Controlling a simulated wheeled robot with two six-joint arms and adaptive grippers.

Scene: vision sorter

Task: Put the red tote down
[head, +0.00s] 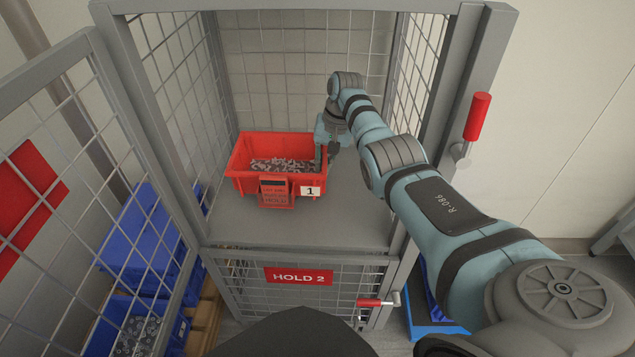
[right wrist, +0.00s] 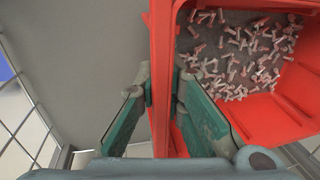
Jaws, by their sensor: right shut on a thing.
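The red tote (head: 236,180) is inside a mesh cage, at or just above its grey shelf (head: 345,215); I cannot tell if it touches. It holds many small bolts (head: 283,165) and bears a tag marked 1 and a HOLD label on its front. My right gripper (head: 325,152) is at the tote's right side. In the right wrist view, the right gripper (right wrist: 163,105) is shut on the tote's wall (right wrist: 160,45), one finger on each side. The tote's underside is hidden. My left gripper is not in view.
The cage door (head: 55,130) stands open at the left. Blue bins (head: 140,235) are stacked behind its mesh. A HOLD 2 sign (head: 298,277) and a red-handled latch (head: 375,301) are on the lower front. The shelf right of the tote is bare.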

